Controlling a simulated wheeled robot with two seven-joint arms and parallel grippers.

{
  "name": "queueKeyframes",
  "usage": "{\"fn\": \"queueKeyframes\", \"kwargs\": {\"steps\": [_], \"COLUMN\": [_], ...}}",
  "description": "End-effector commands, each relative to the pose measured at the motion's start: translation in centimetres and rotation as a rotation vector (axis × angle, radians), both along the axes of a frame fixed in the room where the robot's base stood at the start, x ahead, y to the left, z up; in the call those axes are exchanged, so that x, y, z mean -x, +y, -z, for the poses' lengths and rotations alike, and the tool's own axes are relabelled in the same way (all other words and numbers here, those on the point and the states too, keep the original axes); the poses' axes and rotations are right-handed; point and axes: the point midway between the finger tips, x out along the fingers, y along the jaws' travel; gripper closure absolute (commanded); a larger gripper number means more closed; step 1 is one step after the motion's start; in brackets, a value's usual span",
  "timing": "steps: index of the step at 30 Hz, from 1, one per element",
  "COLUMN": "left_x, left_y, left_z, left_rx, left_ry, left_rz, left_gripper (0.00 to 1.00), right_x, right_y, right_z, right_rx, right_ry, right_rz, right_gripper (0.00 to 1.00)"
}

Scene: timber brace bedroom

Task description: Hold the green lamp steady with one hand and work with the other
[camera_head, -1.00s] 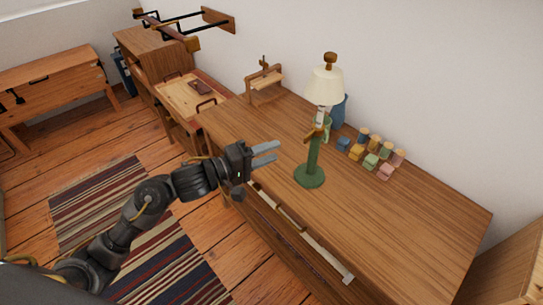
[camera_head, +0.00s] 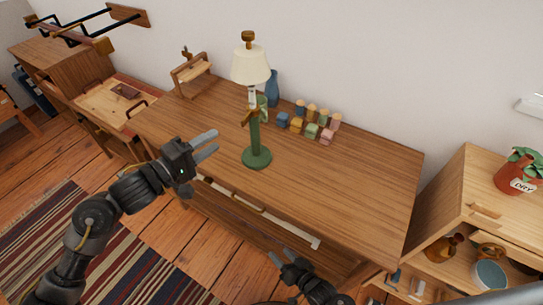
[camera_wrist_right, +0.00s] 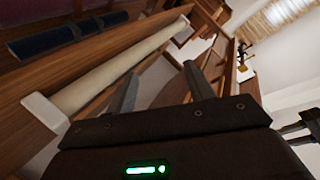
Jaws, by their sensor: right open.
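The green lamp (camera_head: 255,135) stands upright on the wooden desk (camera_head: 335,190), with a round green base, a cream shade and a brown knob on top. A wooden piece sits partway up its post. My left gripper (camera_head: 216,141) is open and empty, left of the lamp post and apart from it, its fingers pointing right. My right gripper (camera_head: 279,256) is open and empty, low in front of the desk's front edge. In the right wrist view its two fingers (camera_wrist_right: 160,88) are spread with nothing between them.
Several small coloured blocks (camera_head: 311,130) and a blue vase (camera_head: 272,88) stand behind the lamp. A pale bar (camera_head: 262,216) runs along the desk's front. A shelf unit (camera_head: 455,215) with a potted plant (camera_head: 517,172) stands at right. The desk's right half is clear.

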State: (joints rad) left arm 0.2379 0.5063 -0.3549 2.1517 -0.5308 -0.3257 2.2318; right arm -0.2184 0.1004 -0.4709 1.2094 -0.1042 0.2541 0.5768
Motion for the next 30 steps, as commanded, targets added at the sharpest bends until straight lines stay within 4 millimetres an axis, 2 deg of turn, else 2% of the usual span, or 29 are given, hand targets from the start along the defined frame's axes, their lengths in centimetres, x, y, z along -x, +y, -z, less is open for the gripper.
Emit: {"fn": "queueKeyframes", "kwargs": {"steps": [1,6,12,15,17,24,27,30], "left_x": [0.0,0.0,0.0,0.0,0.0,0.0,0.0,0.0], "left_y": [0.0,0.0,0.0,0.0,0.0,0.0,0.0,0.0], "left_z": [0.0,0.0,0.0,0.0,0.0,0.0,0.0,0.0], "left_rx": [0.000,0.000,0.000,0.000,0.000,0.000,0.000,0.000], "left_ry": [0.000,0.000,0.000,0.000,0.000,0.000,0.000,0.000], "left_rz": [0.000,0.000,0.000,0.000,0.000,0.000,0.000,0.000], "left_gripper": [0.64,0.64,0.64,0.64,0.64,0.64,0.64,0.64], "right_x": [-1.0,-2.5,-2.2,-2.4,-4.3,-12.3,-14.8,-16.5], "right_y": [1.5,5.8,8.9,9.7,9.6,6.7,5.1,3.7], "right_z": [-2.7,-11.6,-20.2,-24.2,-26.0,-29.0,-30.5,-31.6], "right_rx": [-0.075,-0.338,-0.588,-0.651,-0.563,-0.055,0.126,0.262], "right_ry": [-0.049,-0.182,-0.283,-0.346,-0.411,-0.567,-0.598,-0.606], "right_rz": [-0.012,-0.068,-0.152,-0.188,-0.176,-0.046,0.002,0.034], "right_gripper": [0.47,0.47,0.47,0.47,0.47,0.47,0.47,0.47]}}
